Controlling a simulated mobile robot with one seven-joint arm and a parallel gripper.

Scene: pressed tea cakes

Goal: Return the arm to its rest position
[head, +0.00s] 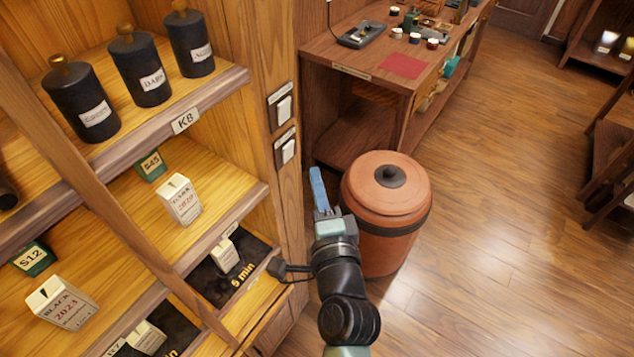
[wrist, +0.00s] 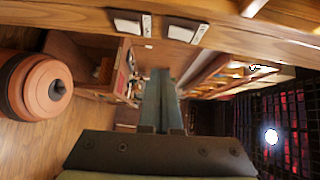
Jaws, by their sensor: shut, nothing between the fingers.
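My gripper (head: 320,190) is in the head view in front of the shelf's right post, just left of the terracotta bin (head: 385,240). Its blue fingers point up and away and are shut with nothing between them. In the wrist view my gripper (wrist: 160,78) points into the room with its fingers together. My dark arm comes up from the bottom of the head view and hides part of the bin's left side. No gap between arm and bin can be judged.
A shelf with black canisters (head: 140,65) and small white boxes (head: 179,198) stands at left. Two switches (head: 285,110) are on its post. A wooden desk (head: 400,70) stands behind the bin. Open floor (head: 510,220) lies at right.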

